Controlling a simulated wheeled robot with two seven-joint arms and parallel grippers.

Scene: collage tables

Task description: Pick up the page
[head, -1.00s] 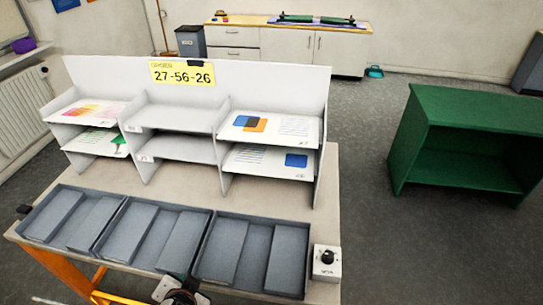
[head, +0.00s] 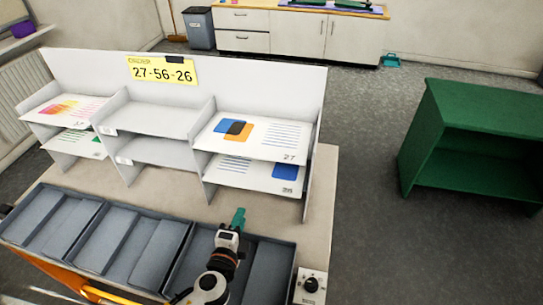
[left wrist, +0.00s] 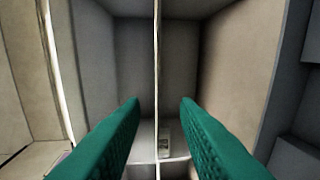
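Several printed pages lie in a white shelf rack. A page with blue and orange shapes, marked 27 (head: 258,137), lies on the upper right shelf. A page with a blue square (head: 250,172) lies below it. A page with a pink and orange print (head: 70,107) is at upper left, and one with a green shape (head: 77,142) is below it. My left gripper (head: 238,217) is above the right-hand tray, in front of the rack. In the left wrist view its teal fingers (left wrist: 160,115) are apart with nothing held. My right gripper is not in view.
The rack's middle shelves (head: 155,120) look empty. A yellow sign (head: 162,70) reads 27-56-26. Grey trays (head: 105,245) line the table front, with a small dial box (head: 311,285) at right. A green shelf unit (head: 470,145) stands apart on the right.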

